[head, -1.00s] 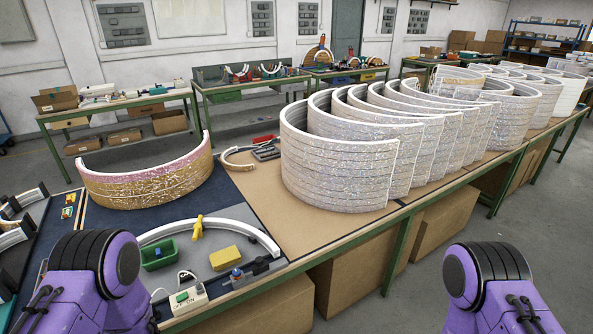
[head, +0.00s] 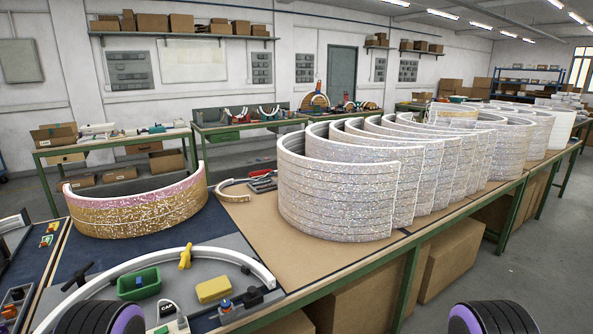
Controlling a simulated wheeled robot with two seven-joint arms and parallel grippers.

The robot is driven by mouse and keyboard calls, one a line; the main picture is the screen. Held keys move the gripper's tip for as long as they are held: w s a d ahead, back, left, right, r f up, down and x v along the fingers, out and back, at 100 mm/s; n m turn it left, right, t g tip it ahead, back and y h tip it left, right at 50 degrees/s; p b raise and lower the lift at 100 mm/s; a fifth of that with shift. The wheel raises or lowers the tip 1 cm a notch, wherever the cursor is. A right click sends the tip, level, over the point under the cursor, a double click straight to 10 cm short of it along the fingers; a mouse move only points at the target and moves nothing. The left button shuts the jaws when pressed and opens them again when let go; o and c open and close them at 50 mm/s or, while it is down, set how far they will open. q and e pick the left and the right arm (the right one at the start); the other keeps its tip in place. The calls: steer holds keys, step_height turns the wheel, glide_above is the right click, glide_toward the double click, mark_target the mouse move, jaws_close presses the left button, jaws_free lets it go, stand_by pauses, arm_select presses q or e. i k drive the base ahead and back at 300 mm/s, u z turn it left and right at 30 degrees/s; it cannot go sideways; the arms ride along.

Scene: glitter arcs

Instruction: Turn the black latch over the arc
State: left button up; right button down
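A white arc (head: 190,252) lies on the grey work area at the front left of the bench, curving away from me. A small black latch-like piece (head: 78,276) stands at the arc's left part, its handle tilted up. I cannot tell whether it crosses over the arc. A dark clamp with a blue knob (head: 225,305) sits near the arc's right end. My two grippers are out of view; only my purple and black arm joints show at the bottom edge, the left one hiding the arc's left end.
Inside the arc are a green bin (head: 138,284), a yellow block (head: 214,290) and a white box (head: 170,316). A yellow clamp (head: 185,256) stands by the arc. A glittery pink and gold arc (head: 140,208) stands behind. Large glitter arcs (head: 335,195) fill the right bench.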

mark_target(79, 276)
steer(key=u, duration=1.45)
steer(key=k, duration=0.5)
steer(key=u, duration=0.65)
steer(key=i, duration=0.75)
steer(key=z, duration=1.6)
steer(key=i, duration=0.2)
steer(key=u, duration=0.05)
